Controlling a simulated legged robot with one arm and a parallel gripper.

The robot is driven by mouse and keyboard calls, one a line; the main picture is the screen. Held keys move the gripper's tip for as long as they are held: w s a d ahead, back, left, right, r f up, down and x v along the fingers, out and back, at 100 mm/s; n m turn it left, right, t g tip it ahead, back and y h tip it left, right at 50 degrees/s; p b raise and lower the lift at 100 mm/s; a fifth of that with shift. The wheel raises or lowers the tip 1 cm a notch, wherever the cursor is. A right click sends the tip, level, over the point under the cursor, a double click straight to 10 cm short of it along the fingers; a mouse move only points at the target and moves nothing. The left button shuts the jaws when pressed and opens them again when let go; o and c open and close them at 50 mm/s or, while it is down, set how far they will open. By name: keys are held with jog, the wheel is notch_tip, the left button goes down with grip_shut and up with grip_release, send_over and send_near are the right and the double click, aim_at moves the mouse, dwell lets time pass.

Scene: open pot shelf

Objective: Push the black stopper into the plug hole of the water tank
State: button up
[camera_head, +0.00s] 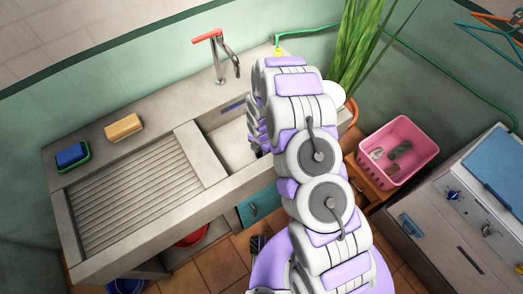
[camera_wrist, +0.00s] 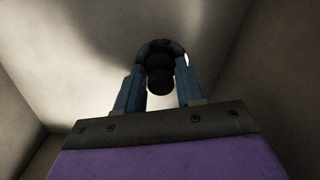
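The water tank is the grey stone basin (camera_head: 226,150) at the right end of the sink counter. Its pale inner walls (camera_wrist: 30,85) surround my gripper in the wrist view. My arm reaches over the basin's right part and hides it in the head view. In the wrist view, my gripper (camera_wrist: 160,52) has its two blue fingers closed around a dark, rounded piece, which looks like the black stopper (camera_wrist: 159,78). The stopper is over or near the basin floor; I cannot tell whether it touches. The plug hole is not visible.
A red-handled tap (camera_head: 218,52) stands behind the basin. A ribbed drainboard (camera_head: 135,195) is at left, with a yellow sponge (camera_head: 123,127) and a blue sponge (camera_head: 72,155) behind it. A pink basket (camera_head: 410,150) and a plant (camera_head: 355,50) are at right.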

jog(key=shift+s+d+f+g, duration=0.15)
jog(key=shift+s+d+f, duration=0.05)
jog(key=shift+s+f, duration=0.3)
jog(key=shift+s+d+f+g, duration=0.2)
jog(key=shift+s+f, duration=0.15)
jog(key=shift+s, duration=0.25)
jog(key=shift+c, duration=0.3)
jog(key=shift+r, duration=0.2)
jog(key=shift+o, duration=0.3)
notch_tip(320, 180, up, 18)
jog(key=w+p, duration=0.2)
jog(key=p, duration=0.1)
jog(key=shift+a+f+p, duration=0.25)
jog(key=shift+a+p, duration=0.1)
jog(key=shift+a, duration=0.05)
jog(key=shift+s+r, duration=0.1)
jog(key=shift+r, duration=0.45)
